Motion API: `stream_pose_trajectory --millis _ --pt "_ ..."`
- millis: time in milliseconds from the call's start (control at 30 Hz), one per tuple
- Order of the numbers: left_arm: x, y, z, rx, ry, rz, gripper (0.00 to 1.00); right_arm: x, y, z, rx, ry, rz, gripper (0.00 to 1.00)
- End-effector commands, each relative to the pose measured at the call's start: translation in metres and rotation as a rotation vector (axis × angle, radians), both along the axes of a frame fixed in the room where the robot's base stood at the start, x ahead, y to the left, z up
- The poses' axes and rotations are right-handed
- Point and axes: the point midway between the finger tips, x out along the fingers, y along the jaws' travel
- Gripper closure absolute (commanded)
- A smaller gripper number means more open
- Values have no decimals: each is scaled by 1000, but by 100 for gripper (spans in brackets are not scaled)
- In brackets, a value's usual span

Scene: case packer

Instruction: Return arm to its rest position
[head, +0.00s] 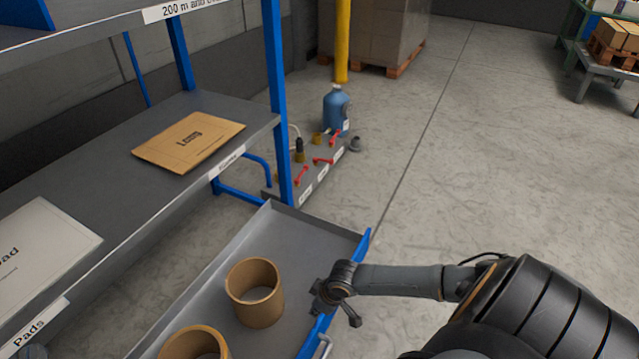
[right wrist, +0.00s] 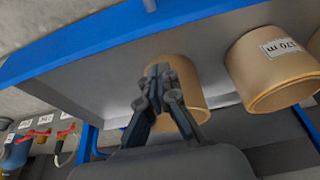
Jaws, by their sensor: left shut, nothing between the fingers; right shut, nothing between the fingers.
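My right arm (head: 400,280) comes in from the right in the head view. Its gripper (head: 328,298) is over the blue-edged side of a grey drawer or tray (head: 309,232), beside a brown cardboard core (head: 280,292). In the right wrist view the right gripper (right wrist: 158,72) is shut and empty. Its fingers overlap a core (right wrist: 190,75) behind them; whether they touch it cannot be told. My left gripper is not in view.
A second core (head: 195,345) stands nearer in the tray. Shelving with a blue post (head: 278,100) holds a brown envelope (head: 188,141) and a white pad (head: 40,255). A blue bottle (head: 336,110) stands beyond it. The floor (head: 480,170) to the right is clear.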

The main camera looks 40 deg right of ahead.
Motion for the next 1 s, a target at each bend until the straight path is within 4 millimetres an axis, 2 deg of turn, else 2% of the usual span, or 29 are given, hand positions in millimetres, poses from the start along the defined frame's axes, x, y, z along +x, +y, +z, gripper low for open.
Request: stream_pose_trajectory --millis 100,200,467,567,667,767,867,900,967,1000 --pt "0 0 0 0 0 0 100 -6 -2 17 -1 1 1 100" --pt "0 0 0 0 0 0 100 -9 -3 25 0 1 1 100" --pt "0 0 0 0 0 0 100 -10 -3 30 1 1 -1 100" --pt "0 0 0 0 0 0 100 -10 4 31 11 -8 7 100" --pt "0 0 0 0 0 0 100 -7 30 35 50 -49 34 100" --pt "0 0 0 0 0 0 100 -1 75 49 120 -133 77 100" --pt "0 0 0 0 0 0 100 8 128 77 207 -257 117 100" --pt "0 0 0 0 0 0 100 10 148 91 242 -311 129 100" --pt "0 0 0 0 0 0 100 15 174 115 292 -397 139 100" --pt "0 0 0 0 0 0 100 18 189 133 322 -460 142 100"
